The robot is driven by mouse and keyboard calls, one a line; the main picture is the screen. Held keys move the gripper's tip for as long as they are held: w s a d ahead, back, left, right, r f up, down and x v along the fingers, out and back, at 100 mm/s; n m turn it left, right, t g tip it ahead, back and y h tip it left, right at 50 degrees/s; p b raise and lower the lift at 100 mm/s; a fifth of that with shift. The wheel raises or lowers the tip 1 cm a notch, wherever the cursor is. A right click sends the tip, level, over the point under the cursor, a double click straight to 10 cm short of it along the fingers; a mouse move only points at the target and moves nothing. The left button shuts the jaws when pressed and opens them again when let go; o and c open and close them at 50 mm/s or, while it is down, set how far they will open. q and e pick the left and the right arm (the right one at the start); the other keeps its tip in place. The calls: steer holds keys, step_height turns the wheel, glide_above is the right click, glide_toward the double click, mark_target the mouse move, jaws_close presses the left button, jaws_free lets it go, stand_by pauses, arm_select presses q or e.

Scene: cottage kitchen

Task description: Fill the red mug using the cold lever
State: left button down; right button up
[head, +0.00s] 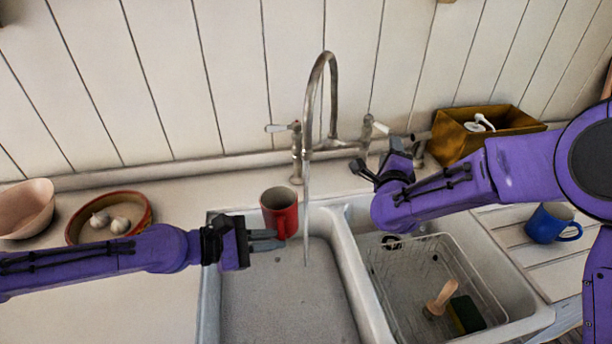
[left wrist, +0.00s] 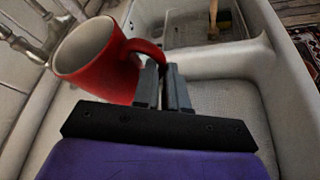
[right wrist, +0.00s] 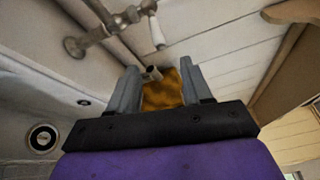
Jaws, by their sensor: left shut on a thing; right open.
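The red mug (head: 280,211) is over the left basin in the head view, apparently upright. My left gripper (head: 283,240) is shut on its handle, clear in the left wrist view, where the mug (left wrist: 92,58) shows a pale inside with no water visible. The steel tap (head: 325,75) has a thin stream (head: 305,225) falling from its spout just right of the mug, apparently outside it. White-ended levers stand left (head: 275,128) and right (head: 377,125); no hot or cold marking is readable. My right gripper (head: 366,170) is open and empty, just in front of the right lever.
The right basin holds a wire rack (head: 400,270) with a wooden-handled brush (head: 440,298) and sponge (head: 466,314). An ochre box (head: 470,140) stands behind right, a blue mug (head: 552,223) at right. A garlic bowl (head: 85,235) and pink bowl (head: 25,210) sit left.

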mark_target(377, 125)
steer(key=shift+w, duration=0.1)
steer(key=c, duration=0.5)
steer(key=w+a+n+y, duration=0.1)
steer(key=n, duration=0.1)
steer(key=w+a+r+n+y, duration=0.1)
steer(key=a+n, duration=0.1)
steer(key=w+a+n+g+y, duration=0.1)
steer(key=w+a+n+y, duration=0.1)
steer(key=shift+r, duration=0.2)
jaws_close()
steer(key=w+a+r+n+g+y, duration=0.2)
steer(key=w+a+n+g+y, duration=0.15)
steer(key=a+n, duration=0.45)
steer(key=s+d+r+n+g+h, duration=0.4)
steer(key=d+r+n+g+h, duration=0.3)
steer(key=n, duration=0.7)
steer(key=w+d+f, duration=0.5)
steer(key=w+f, duration=0.1)
steer(key=f, duration=0.2)
steer(key=shift+w+t, duration=0.35)
